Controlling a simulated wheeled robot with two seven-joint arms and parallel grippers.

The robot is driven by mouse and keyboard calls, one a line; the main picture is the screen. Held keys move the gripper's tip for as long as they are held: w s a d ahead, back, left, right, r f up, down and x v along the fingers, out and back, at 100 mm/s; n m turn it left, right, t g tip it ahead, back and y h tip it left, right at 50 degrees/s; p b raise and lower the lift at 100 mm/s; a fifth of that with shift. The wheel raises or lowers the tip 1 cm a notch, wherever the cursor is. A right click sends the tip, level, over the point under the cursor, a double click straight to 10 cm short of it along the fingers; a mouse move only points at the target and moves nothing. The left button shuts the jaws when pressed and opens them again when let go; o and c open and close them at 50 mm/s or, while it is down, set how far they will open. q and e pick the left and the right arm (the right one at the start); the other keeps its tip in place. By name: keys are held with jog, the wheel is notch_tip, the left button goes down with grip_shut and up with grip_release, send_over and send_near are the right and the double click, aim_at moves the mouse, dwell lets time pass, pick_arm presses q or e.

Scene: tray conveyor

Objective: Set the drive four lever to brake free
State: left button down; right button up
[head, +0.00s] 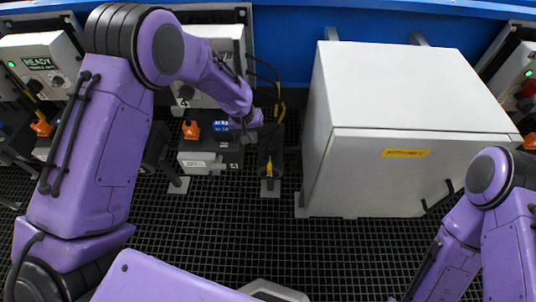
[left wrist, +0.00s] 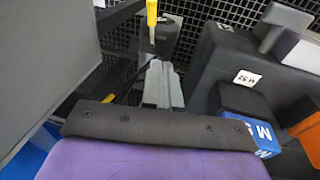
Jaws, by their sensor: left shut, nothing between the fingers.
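A dark motor unit (head: 205,155) stands on the grating below a grey box marked 4 (head: 183,102). It carries an orange part (head: 191,130) and a blue lettered part (head: 221,126); which of these is the brake lever I cannot tell. In the left wrist view the blue part (left wrist: 255,132) and the orange part (left wrist: 308,138) show at right on the dark housing (left wrist: 225,60). My left gripper (left wrist: 163,88) is shut and empty, to the left of the blue part in that view. Its fingertips are hard to make out in the head view. My right gripper is out of frame.
A large white cabinet (head: 400,165) stands right of the motor unit. Between them a yellow-and-black fitting (head: 267,165) rises from the grating, with cables above. Another grey box (head: 38,62) at left reads READY.

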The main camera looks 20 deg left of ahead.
pick_arm(q)
jog(key=s, duration=0.1)
send_over(270, 164)
jog(key=s+a, duration=0.2)
jog(key=s+a+x, duration=0.2)
jog(key=x, duration=0.9)
jog(key=shift+w+d+f+p, duration=0.25)
jog(key=shift+d+f+p, duration=0.2)
jog(key=shift+d+f, duration=0.15)
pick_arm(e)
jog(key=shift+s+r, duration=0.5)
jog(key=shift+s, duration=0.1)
